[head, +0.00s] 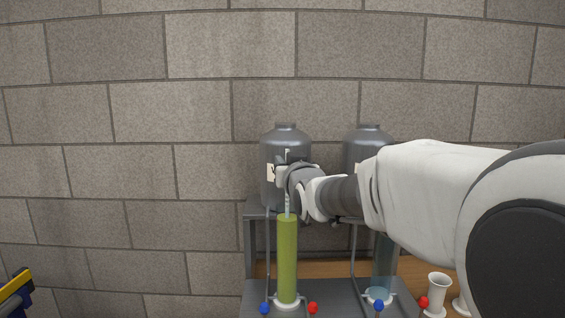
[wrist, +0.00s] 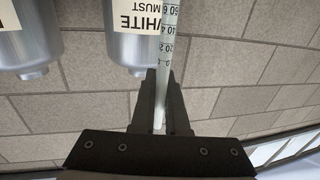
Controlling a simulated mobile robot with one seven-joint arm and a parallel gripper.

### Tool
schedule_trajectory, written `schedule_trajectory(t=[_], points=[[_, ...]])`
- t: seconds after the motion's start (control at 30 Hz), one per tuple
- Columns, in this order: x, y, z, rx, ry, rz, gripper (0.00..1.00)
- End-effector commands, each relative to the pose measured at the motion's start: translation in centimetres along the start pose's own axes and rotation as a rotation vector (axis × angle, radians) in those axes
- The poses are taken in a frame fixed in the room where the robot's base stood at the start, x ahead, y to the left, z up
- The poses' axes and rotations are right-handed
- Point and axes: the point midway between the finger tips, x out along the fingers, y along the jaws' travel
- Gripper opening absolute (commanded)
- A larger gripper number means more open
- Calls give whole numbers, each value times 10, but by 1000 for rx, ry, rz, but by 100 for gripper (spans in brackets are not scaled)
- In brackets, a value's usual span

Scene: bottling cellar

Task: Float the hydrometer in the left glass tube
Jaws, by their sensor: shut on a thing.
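My gripper (head: 287,168) is shut on the hydrometer (head: 287,203), a thin pale glass stem. In the wrist view the hydrometer (wrist: 169,40) runs between the dark fingers of my gripper (wrist: 161,88), and its printed scale shows. In the head view it hangs about upright over the left glass tube (head: 287,260), which is tall and full of yellow-green liquid. The hydrometer's lower end meets the tube's top; I cannot tell whether it is inside the mouth. The right glass tube (head: 381,265) holds bluish liquid, and my arm hides its upper part.
Two grey tanks (head: 285,140) stand on a shelf behind the tubes; one label in the wrist view reads "WHITE MUST" (wrist: 134,20). Blue and red knobs (head: 313,308) sit by the tube bases. A white cup (head: 437,293) stands at right. A yellow-blue object (head: 15,292) is at far left.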

Motion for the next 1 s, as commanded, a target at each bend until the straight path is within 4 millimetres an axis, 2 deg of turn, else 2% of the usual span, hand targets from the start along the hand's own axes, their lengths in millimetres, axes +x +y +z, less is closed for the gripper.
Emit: schedule_trajectory(t=[0.1,0.37,0.4,0.57,0.87,1.0], points=[[0,0,5,0,0,0,0],[0,0,5,0,0,0,0],[0,0,5,0,0,0,19],[0,0,5,0,0,0,47],[-1,0,5,0,-1,0,47],[-9,0,4,1,1,0,47]])
